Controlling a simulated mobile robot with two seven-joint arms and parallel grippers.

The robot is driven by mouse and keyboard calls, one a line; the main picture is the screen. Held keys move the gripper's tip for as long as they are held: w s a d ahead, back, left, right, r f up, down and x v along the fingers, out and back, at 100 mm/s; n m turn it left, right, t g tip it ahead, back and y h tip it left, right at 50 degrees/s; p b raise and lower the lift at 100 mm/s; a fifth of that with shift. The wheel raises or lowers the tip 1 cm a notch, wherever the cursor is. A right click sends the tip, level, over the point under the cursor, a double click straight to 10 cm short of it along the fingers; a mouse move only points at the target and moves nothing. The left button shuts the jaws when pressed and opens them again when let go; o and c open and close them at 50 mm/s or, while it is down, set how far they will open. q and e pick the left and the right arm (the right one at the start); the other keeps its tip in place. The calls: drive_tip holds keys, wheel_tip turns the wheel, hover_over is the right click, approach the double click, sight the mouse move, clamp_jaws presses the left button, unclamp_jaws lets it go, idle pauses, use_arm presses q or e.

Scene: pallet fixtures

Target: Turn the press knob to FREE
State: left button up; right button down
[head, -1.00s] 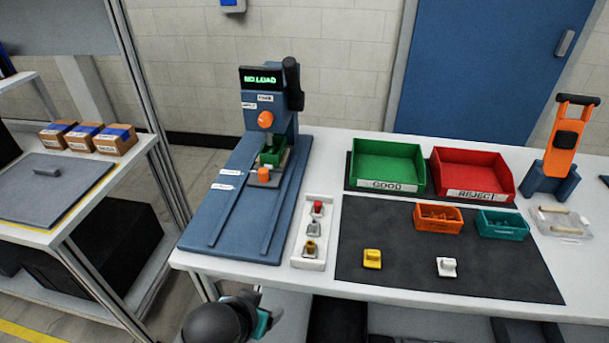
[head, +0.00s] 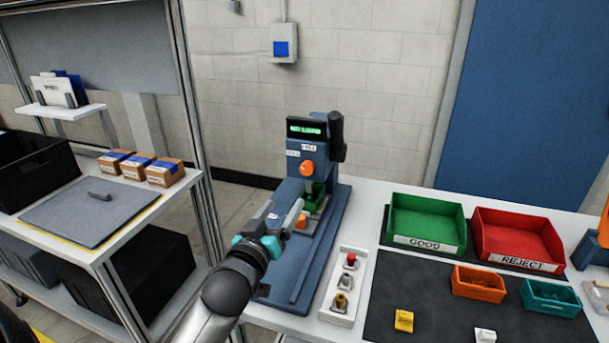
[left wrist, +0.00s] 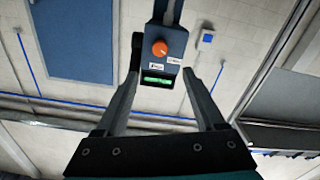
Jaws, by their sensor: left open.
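The press (head: 318,143) is a blue machine on a blue base plate (head: 330,235), with a green-lit display (head: 305,129) on its head. Its round orange knob (head: 306,168) is on the front, below the display, beside small white labels too small to read. In the left wrist view, which is upside down, the knob (left wrist: 160,47) shows just above the display (left wrist: 160,81). My left gripper (head: 283,211) is open in front of the press, below and left of the knob. In the left wrist view its fingers (left wrist: 162,75) are empty, apart from the knob. My right gripper is not in view.
A white holder (head: 344,288) with several small parts stands right of the press base. Beyond it are a dark mat (head: 440,310), a green GOOD bin (head: 427,225) and a red REJECT bin (head: 517,241). A shelf with boxes (head: 164,172) stands at the left.

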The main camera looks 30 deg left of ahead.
sight(306, 172)
use_arm(q)
drive_tip(key=b+x, duration=0.1)
drive_tip(key=x, duration=1.3)
drive_tip(key=shift+w+a, duration=0.1)
drive_tip(key=shift+w, duration=0.1)
clamp_jaws()
